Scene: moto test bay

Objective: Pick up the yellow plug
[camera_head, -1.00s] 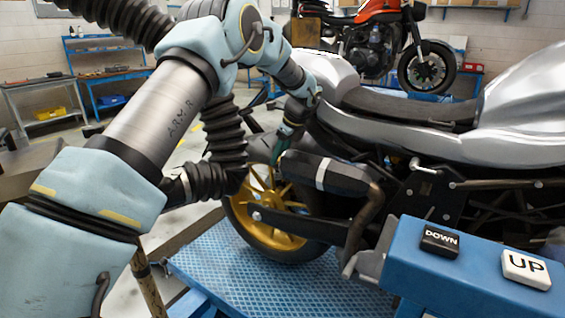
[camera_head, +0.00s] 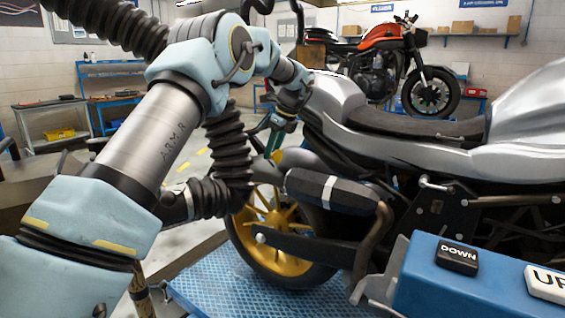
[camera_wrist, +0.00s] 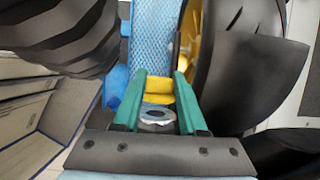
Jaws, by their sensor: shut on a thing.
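The yellow plug (camera_wrist: 158,86) shows in the wrist view between the two green fingers of my gripper (camera_wrist: 159,78). My gripper is shut on it. A grey ring and a dark round part show below the plug, nearer the palm. In the head view my gripper (camera_head: 272,138) points down beside the tail of the silver motorcycle, above the rear wheel area.
The silver motorcycle (camera_head: 340,105) stands on a blue lift platform (camera_head: 225,275), its yellow-rimmed rear wheel (camera_head: 270,232) below my gripper. The black exhaust (camera_head: 325,186) is close by. A blue control box (camera_head: 420,272) with DOWN and UP buttons is at front right.

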